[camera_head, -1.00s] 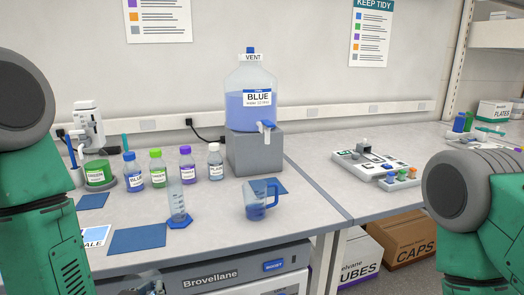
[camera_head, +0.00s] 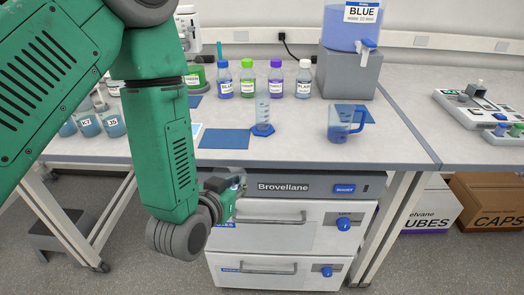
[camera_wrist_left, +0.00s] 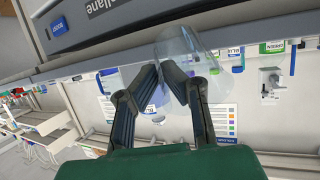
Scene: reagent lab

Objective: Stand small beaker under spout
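My left gripper (camera_head: 236,186) is low in front of the bench, beside the drawer cabinet. In the left wrist view its fingers (camera_wrist_left: 166,82) close together on the wall of a clear, empty-looking small beaker (camera_wrist_left: 193,50). The beaker is tilted in that view; its outline is faint, and in the head view the gripper largely hides it. The spout (camera_head: 367,44) is on the front of the blue-filled carboy (camera_head: 350,30), which stands on a grey block (camera_head: 345,76). A blue mat (camera_head: 345,107) lies before the block. My right gripper is not in view.
Several capped bottles (camera_head: 248,84) line the back. Labelled beakers (camera_head: 88,125) stand at left.

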